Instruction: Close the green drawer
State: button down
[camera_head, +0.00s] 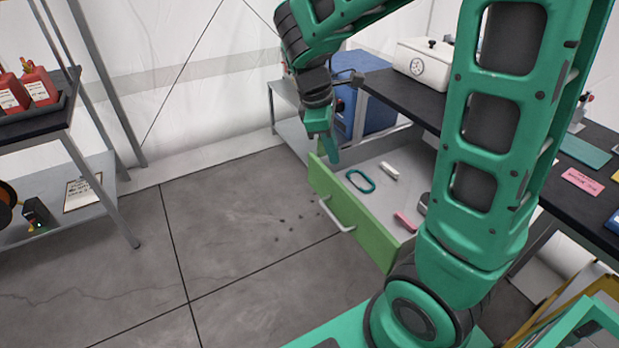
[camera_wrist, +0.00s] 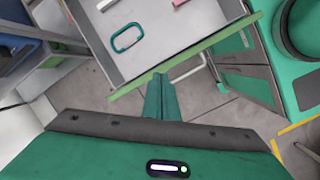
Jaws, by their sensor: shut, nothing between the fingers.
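The green drawer (camera_head: 350,212) stands pulled open under the dark worktop, its white handle (camera_head: 337,216) on the outer face of its front. In the drawer lie a teal carabiner (camera_head: 360,181), a white piece (camera_head: 389,171) and a pink piece (camera_head: 405,221). My gripper (camera_head: 333,155) is shut and empty, pointing down near the far end of the drawer front. In the wrist view my fingertips (camera_wrist: 160,78) overlap the green front's edge (camera_wrist: 195,50); I cannot tell whether they touch it. My arm hides part of the drawer's right side.
The dark worktop (camera_head: 400,97) carries a white box (camera_head: 423,65) at the back. A blue container (camera_head: 366,112) stands below it. A shelf with red bottles (camera_head: 38,84) is at left.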

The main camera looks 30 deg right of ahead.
jog(key=w+a+f+n+h, duration=0.1)
jog(key=w+a+f+n, duration=0.3)
jog(key=w+a+n, duration=0.4)
send_near(312, 177)
jog(key=s+f, duration=0.5)
jog(key=shift+w+d+f+t, duration=0.1)
jog(key=shift+d+t, duration=0.1)
jog(key=shift+d, duration=0.1)
jog(key=shift+w+d+t, duration=0.15)
jog(key=shift+d+t, duration=0.05)
jog(key=shift+d, duration=0.15)
